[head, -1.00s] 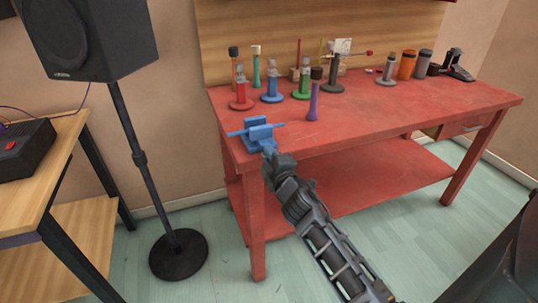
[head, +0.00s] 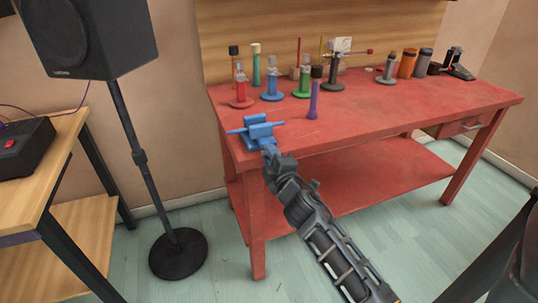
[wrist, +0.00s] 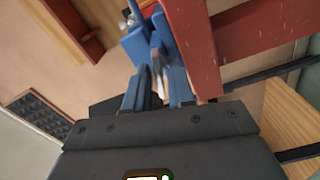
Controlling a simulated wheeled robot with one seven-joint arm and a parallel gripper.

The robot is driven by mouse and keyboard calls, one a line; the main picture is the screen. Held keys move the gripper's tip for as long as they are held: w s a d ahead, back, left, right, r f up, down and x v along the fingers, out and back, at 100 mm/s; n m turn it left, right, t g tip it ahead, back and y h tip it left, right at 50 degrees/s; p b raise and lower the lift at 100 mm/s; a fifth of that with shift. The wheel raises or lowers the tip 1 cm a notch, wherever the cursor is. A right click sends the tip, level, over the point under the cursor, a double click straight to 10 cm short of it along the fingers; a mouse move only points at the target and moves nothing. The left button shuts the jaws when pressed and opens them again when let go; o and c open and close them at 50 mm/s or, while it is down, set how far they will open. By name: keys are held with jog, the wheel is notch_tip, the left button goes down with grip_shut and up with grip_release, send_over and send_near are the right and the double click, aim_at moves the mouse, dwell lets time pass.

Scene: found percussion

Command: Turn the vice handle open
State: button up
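The blue vice (head: 258,133) is mounted at the front left corner of the red workbench. It also shows at the top of the wrist view (wrist: 138,44), beyond my fingers. My gripper (head: 268,151) is at the vice's near side, just off the bench's front edge. In the wrist view the two fingertips (wrist: 158,84) stand apart. A narrow greyish bar, perhaps part of the vice handle, shows between them. I cannot tell whether the fingers touch it. My gripper hides much of the vice's front in the head view.
The red workbench (head: 400,108) has a lower shelf. Several coloured stands and bottles line its back, and a purple bottle (head: 314,100) stands nearer the vice. A black speaker stand (head: 150,170) and a wooden table (head: 60,148) are on the left.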

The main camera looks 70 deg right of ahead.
jog(key=b+v, duration=0.2)
jog(key=v, duration=0.4)
jog(key=shift+s+a, duration=0.2)
jog(key=shift+a, duration=0.1)
jog(key=s+a+f+t+y, duration=0.1)
jog(key=s+a+t+y, duration=0.2)
jog(key=a, duration=0.7)
jog(key=s+a+f+y, duration=0.15)
jog(key=a+y, duration=0.35)
jog(key=a, duration=0.5)
jog(key=s+a+r+m+y+p, duration=0.1)
jog(key=s+a+r+m+y, duration=0.4)
jog(key=s+a, duration=0.7)
notch_tip(320, 180, up, 3)
jog(key=shift+s+a+f+y+p, duration=0.25)
jog(key=shift+y+p, duration=0.05)
